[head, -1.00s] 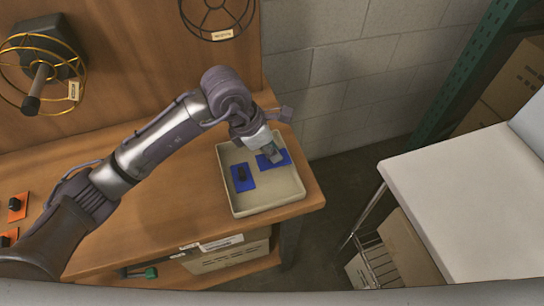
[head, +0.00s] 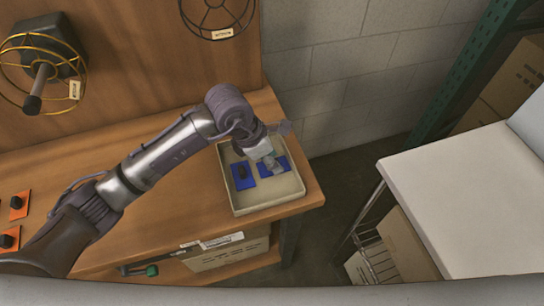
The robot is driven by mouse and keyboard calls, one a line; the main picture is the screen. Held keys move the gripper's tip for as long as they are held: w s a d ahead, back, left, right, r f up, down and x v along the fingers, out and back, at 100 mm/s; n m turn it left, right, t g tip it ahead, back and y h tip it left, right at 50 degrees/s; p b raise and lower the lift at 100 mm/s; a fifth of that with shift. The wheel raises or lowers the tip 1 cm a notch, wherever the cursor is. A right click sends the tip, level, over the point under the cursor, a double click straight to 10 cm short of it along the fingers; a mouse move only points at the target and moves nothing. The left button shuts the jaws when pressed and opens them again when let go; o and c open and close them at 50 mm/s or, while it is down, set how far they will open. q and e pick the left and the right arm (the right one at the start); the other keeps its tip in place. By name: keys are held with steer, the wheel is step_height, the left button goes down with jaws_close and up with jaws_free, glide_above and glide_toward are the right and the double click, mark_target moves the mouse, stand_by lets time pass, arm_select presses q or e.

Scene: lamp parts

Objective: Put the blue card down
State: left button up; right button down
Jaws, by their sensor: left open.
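Two blue cards lie in a shallow beige tray (head: 268,205) at the right end of the wooden bench. The left blue card (head: 243,176) has a dark knob on it and lies clear of my arm. The right blue card (head: 283,164) lies flat beside it, partly hidden by my left gripper (head: 273,165). My left gripper is open and points down right over this card. I cannot tell whether its fingers touch it. My right gripper is not in view.
Two orange cards (head: 18,206) with dark knobs lie at the bench's left edge. Wire-caged lamps (head: 42,70) hang on the back panel. A white table (head: 470,200) stands at the right, across a floor gap. A cardboard box (head: 228,256) sits on the shelf below.

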arm_select(q)
steer(key=shift+r, duration=0.1)
steer(key=shift+r, duration=0.2)
steer(key=v, duration=1.1)
steer(key=shift+r+b, duration=0.3)
steer(key=shift+b, duration=0.15)
steer(key=shift+a, duration=0.15)
